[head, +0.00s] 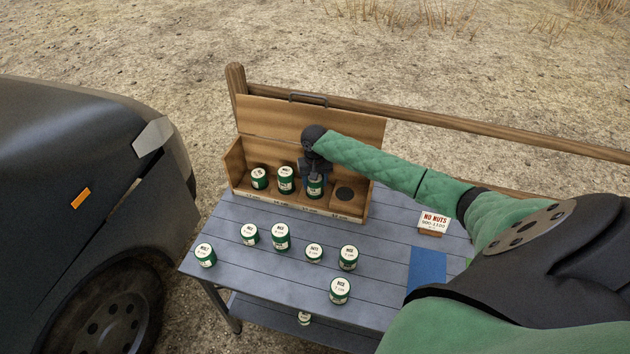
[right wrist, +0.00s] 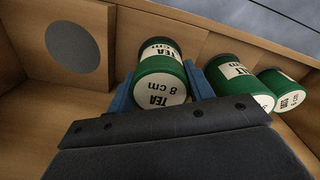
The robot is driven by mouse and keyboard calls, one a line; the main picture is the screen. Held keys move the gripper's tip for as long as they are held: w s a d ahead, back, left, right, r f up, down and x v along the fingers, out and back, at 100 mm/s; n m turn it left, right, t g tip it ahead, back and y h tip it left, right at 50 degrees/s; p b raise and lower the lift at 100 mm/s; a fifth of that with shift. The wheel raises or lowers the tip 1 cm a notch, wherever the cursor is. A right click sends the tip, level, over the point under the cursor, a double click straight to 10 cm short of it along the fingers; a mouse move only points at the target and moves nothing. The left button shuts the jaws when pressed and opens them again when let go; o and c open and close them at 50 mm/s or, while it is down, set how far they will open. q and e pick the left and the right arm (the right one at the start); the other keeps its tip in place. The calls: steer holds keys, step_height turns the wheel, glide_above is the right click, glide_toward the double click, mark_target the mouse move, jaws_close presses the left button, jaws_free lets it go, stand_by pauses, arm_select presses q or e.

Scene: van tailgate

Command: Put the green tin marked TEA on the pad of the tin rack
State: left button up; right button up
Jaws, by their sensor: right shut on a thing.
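The green tin marked TEA (head: 315,189) is in the wooden tin rack (head: 290,203), third from the left. My right gripper (head: 315,181) reaches down from above and is shut on it. In the right wrist view the tin (right wrist: 162,72) sits between the blue fingers, its label reading TEA 8 cm. I cannot tell whether its base touches the rack floor. The dark round pad (head: 344,194) is at the rack's right end, bare, just right of the tin. It also shows in the right wrist view (right wrist: 76,55). My left gripper is not in view.
Two green tins stand left of the held one, a shorter one (head: 259,178) and a taller one (head: 286,179). The rack's lid (head: 310,122) is raised behind. Several tins stand on the grey slatted table (head: 295,290) in front, with a NO NUTS sign (head: 434,221) at right.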

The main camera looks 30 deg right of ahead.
steer(key=o, duration=1)
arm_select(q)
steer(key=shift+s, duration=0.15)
arm_select(e)
steer(key=shift+o, duration=0.2)
steer(key=shift+r+b, duration=0.3)
steer(key=shift+r, duration=0.2)
step_height(320, 180, up, 3)
steer(key=shift+f+b, duration=0.1)
steer(key=shift+b, duration=0.45)
step_height(320, 180, up, 7)
steer(key=shift+r+b, duration=0.1)
steer(key=shift+b, duration=0.95)
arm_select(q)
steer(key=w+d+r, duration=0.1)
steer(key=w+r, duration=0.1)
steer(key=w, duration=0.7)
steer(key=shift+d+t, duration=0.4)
arm_select(e)
steer(key=shift+r, duration=0.55)
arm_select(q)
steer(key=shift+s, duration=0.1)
